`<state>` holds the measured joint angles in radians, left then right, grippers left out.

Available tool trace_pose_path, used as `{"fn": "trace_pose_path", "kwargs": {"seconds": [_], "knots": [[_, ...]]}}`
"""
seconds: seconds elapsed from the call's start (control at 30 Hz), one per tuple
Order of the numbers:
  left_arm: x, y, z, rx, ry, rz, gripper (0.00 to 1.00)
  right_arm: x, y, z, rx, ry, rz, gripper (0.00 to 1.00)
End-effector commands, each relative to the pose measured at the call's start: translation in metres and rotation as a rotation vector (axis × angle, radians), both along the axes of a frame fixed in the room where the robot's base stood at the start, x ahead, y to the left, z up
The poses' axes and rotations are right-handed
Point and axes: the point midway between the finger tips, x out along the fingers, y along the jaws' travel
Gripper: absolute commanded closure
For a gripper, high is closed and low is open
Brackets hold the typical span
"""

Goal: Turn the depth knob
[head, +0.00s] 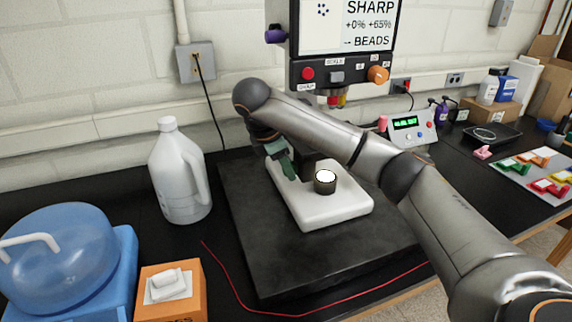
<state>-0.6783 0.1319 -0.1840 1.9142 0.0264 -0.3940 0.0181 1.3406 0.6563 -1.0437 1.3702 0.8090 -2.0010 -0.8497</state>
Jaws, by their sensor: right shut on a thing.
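My right arm comes in from the right, and its wrist bends down to the right gripper (288,172). The gripper has green fingers and sits low over the back left of a white block (333,208). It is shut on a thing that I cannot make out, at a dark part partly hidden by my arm. A purple knob (275,34) sticks out of the left side of the display unit (340,70), and an orange knob (378,75) is on its front panel. The gripper is below both and apart from them. No label reading depth is legible. My left gripper is not in view.
A short dark cylinder with a bright top (325,181) stands on the white block, on a black slab (290,262). A white jug (180,172), an orange box (170,291) and a blue-lidded container (58,250) stand left. A red wire (240,292) crosses the front.

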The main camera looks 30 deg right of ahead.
Motion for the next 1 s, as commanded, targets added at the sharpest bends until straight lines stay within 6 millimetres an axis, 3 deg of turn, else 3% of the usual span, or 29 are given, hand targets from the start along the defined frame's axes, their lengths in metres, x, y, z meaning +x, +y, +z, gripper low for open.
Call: {"fn": "trace_pose_path", "kwargs": {"seconds": [0.27,0.63,1.0], "knots": [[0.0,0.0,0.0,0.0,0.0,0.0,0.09,-0.003,0.001,-0.002,-0.032,-0.135,0.004,1.0],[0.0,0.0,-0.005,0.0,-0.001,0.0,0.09,-0.009,0.002,-0.007,-0.112,-0.463,0.005,1.0],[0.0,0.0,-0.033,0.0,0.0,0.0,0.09,-0.012,0.003,-0.016,-0.192,-0.805,0.002,1.0]]}}
